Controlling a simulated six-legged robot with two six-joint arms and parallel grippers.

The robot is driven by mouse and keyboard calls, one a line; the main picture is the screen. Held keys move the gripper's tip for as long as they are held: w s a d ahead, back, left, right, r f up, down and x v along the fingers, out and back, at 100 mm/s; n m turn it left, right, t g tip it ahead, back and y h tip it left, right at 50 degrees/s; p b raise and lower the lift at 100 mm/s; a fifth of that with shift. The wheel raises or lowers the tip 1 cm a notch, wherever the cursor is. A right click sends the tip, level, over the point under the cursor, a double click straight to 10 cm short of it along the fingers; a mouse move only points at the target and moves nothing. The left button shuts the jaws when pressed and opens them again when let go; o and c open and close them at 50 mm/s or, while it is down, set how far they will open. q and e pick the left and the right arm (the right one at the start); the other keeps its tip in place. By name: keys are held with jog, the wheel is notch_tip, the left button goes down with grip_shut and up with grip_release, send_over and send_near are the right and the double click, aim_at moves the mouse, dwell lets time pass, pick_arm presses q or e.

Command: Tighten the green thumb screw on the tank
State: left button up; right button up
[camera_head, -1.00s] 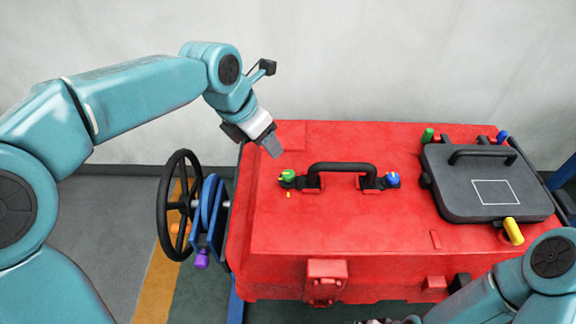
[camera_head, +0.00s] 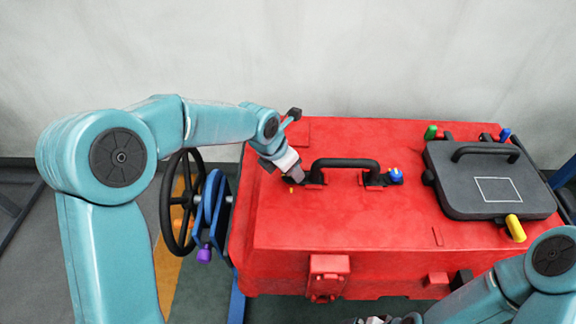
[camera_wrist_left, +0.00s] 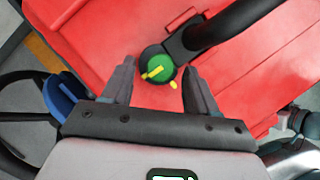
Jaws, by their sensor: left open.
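The green thumb screw (camera_wrist_left: 157,66) sits on a dark mount at the near end of a black handle in the left wrist view. It has a yellow bar across its top. A small yellow mark (camera_wrist_left: 173,84) lies on the red tank (camera_wrist_left: 95,45) beside it and also shows in the head view (camera_head: 291,190). My left gripper (camera_wrist_left: 160,70) is open, with one finger on each side of the screw; contact is not clear. In the head view my left gripper (camera_head: 296,177) hides the screw. A bit of my right gripper (camera_head: 380,320) shows at the bottom edge.
The black handle (camera_head: 345,164) rises right of my left gripper, with a blue knob (camera_head: 396,175) at its far end. A grey hatch (camera_head: 470,205) with green, blue and yellow knobs sits at the right. A black handwheel (camera_head: 171,215) stands at the tank's left.

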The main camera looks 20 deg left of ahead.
pick_arm(q)
jog(key=shift+w, duration=0.1)
jog(key=shift+c, duration=0.9)
jog(key=c, duration=0.9)
